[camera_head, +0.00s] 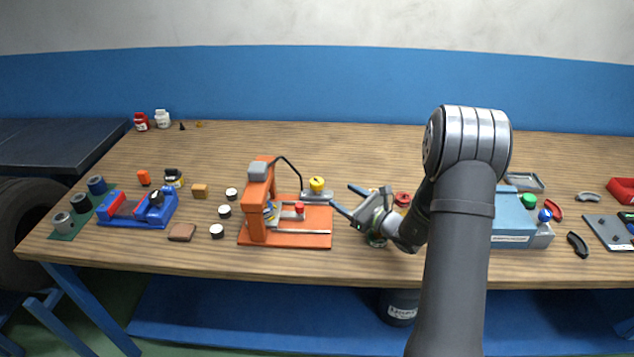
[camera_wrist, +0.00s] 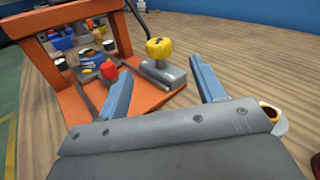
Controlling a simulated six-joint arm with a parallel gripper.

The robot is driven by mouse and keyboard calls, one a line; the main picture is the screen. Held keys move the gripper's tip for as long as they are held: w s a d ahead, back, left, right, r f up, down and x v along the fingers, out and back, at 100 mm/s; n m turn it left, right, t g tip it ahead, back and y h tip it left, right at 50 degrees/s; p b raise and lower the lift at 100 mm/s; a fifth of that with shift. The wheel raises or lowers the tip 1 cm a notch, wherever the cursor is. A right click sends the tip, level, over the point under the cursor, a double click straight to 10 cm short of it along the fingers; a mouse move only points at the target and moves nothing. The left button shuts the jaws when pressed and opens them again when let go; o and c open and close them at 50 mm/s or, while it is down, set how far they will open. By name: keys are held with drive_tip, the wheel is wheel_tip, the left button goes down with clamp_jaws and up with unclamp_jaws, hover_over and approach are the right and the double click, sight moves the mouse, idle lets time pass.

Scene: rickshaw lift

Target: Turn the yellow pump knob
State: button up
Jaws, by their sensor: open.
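The yellow pump knob (camera_head: 317,184) sits on top of a grey metal pump block (camera_head: 312,197), just right of the orange press (camera_head: 260,205). In the wrist view, the yellow knob (camera_wrist: 160,48) stands upright on the grey block (camera_wrist: 162,74), beyond and between my two blue fingers. A dark hose runs from the pump up to the press. My gripper (camera_head: 343,199) is open and empty, to the right of the knob and pointing left toward it. In the wrist view, my gripper (camera_wrist: 160,82) shows its fingers wide apart, with no visible contact with the knob.
A red knob (camera_head: 299,208) is on the press base. A red round part (camera_head: 402,198) and a partly hidden jar (camera_head: 377,240) are near my wrist. A blue-grey box (camera_head: 512,222) with green and blue knobs stands to the right. The table behind the pump is clear.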

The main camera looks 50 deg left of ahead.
sight(319, 185)
drive_tip(key=shift+d+f+m, duration=0.15)
drive_tip(key=shift+f+m, duration=0.1)
drive_tip(key=shift+m, duration=0.35)
drive_tip(key=shift+a+g, duration=0.25)
drive_tip(key=shift+g, duration=0.05)
drive_tip(key=a, duration=0.7)
drive_tip(key=s+a, duration=0.1)
drive_tip(key=a, duration=0.3)
drive_tip(key=shift+a, duration=0.2)
drive_tip(key=shift+c, duration=0.4)
drive_tip(key=c, duration=0.9)
drive_tip(key=shift+a+m+t, duration=0.1)
drive_tip(key=shift+m+t, duration=1)
drive_tip(key=shift+t, duration=0.5)
drive_tip(key=shift+m+t+h, duration=0.4)
drive_tip(key=shift+m+t, duration=1)
drive_tip(key=shift+t, duration=0.7)
